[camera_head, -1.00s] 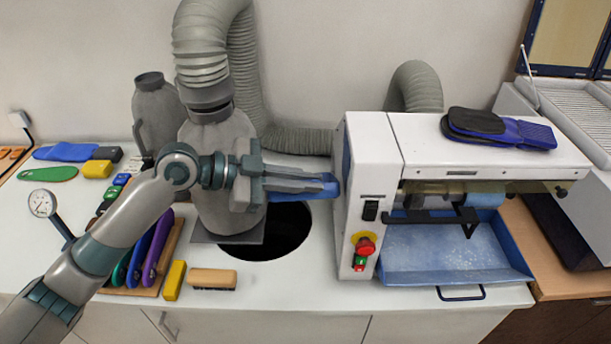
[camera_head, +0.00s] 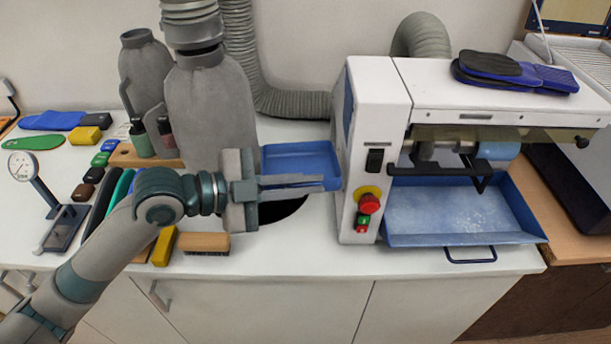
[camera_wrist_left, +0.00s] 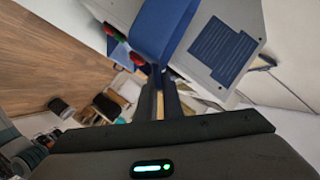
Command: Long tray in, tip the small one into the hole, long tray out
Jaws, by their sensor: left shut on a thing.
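My left gripper (camera_head: 306,183) is shut on the small blue tray (camera_head: 300,158) at its near edge, and holds it over the hole. The tray's inside faces the camera. The dark hole (camera_head: 285,211) in the bench shows only in part, below the gripper and tray. The tray also fills the upper middle of the left wrist view (camera_wrist_left: 163,28), just past the fingers. The long blue tray (camera_head: 455,215) sits under the white machine, its handle (camera_head: 470,255) at the front. My right gripper is not in view.
The white machine (camera_head: 365,120) with red and green buttons stands just right of the held tray. Grey dust bags (camera_head: 212,115) and a hose (camera_head: 290,103) stand behind. A brush (camera_head: 204,243), a yellow block (camera_head: 164,247) and a dial gauge (camera_head: 24,166) lie left.

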